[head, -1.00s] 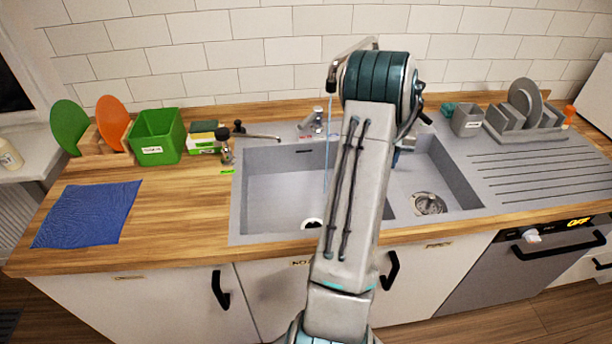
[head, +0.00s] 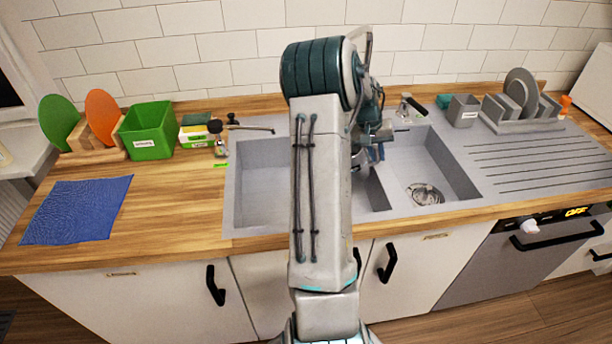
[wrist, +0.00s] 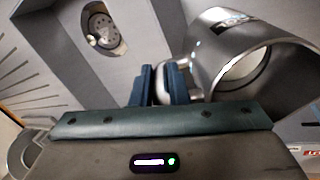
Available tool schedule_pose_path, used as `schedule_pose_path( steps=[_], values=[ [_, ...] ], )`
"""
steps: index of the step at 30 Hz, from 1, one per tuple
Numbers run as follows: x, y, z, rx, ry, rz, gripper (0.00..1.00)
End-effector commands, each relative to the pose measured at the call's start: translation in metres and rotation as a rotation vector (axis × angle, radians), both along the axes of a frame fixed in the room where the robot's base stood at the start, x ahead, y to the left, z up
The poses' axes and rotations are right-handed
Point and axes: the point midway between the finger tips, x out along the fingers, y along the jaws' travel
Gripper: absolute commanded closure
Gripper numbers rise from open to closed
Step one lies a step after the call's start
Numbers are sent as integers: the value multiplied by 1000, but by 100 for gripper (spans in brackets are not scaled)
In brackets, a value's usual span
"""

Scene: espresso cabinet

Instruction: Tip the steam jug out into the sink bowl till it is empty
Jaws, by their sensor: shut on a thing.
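The steel steam jug (wrist: 212,62) shows in the wrist view, to the right of my gripper (wrist: 158,88). My gripper's blue fingers are shut on the jug's handle side. The jug's open mouth faces the lower right of that view; a pale patch shows inside, and I cannot tell whether it is liquid. In the head view my gripper (head: 372,150) is above the sink near the divider, and my arm hides the jug. The sink has a left bowl (head: 262,180) and a right bowl (head: 408,165); the right bowl's drain also shows in the wrist view (wrist: 101,32).
The tap (head: 361,38) is mostly hidden behind my arm. A grey caddy (head: 462,110) and dish rack (head: 520,125) stand to the right. A green bin (head: 150,130), sponge box (head: 195,132) and blue cloth (head: 78,210) lie left on the counter.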

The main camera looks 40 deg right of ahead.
Motion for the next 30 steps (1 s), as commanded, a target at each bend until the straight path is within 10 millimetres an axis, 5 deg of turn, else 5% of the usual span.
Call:
schedule_pose_path(
  steps=[11,30],
  values=[
    [15,18,-17,-151,117,5,100],
    [32,40,22,-357,278,3,100]
  ],
)
